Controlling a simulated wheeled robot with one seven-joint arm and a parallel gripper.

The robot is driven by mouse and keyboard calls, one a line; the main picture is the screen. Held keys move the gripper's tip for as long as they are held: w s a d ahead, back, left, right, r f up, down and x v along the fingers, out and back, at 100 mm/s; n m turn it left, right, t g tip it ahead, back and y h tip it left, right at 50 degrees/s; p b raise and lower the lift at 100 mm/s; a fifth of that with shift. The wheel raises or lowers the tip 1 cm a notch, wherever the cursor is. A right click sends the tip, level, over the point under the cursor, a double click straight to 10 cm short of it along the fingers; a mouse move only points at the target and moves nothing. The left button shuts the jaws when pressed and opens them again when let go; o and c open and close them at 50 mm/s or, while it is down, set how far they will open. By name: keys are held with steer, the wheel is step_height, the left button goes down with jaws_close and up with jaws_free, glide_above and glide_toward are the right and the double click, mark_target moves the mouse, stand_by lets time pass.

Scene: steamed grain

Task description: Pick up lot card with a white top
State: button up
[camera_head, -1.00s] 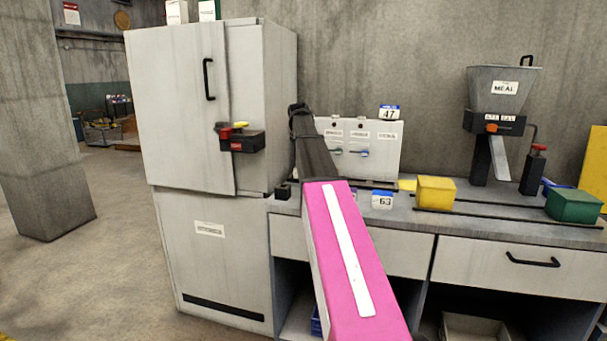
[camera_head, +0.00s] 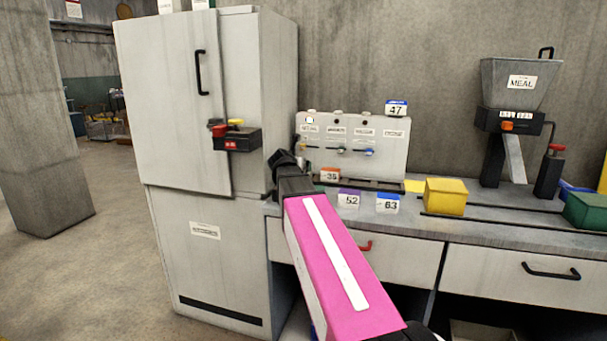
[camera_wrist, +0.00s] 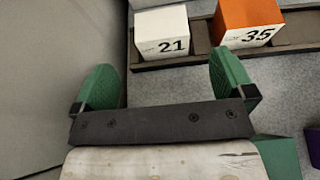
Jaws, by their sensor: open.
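The lot card with a white top (camera_wrist: 163,32), marked 21, sits in a dark rack in the wrist view. It lies ahead of the gap between my green fingers. My gripper (camera_wrist: 165,82) is open and empty, with its fingers apart and short of the card. An orange-topped card 35 (camera_wrist: 250,24) sits in the rack to the right of it. In the head view the orange card (camera_head: 330,174) shows beside my arm, but the white card cannot be made out there. A purple-topped card 52 (camera_head: 348,199) and a blue-topped card 63 (camera_head: 387,203) stand on the counter.
A tall grey cabinet (camera_head: 180,120) stands close to my gripper on the left. A dispenser panel (camera_head: 355,145) rises behind the rack, with card 47 (camera_head: 396,107) on top. A yellow box (camera_head: 445,197) and the meal hopper (camera_head: 520,85) are to the right.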

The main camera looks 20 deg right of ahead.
steer(key=x, duration=1)
steer(key=shift+w+d, duration=0.1)
steer(key=c, duration=0.9)
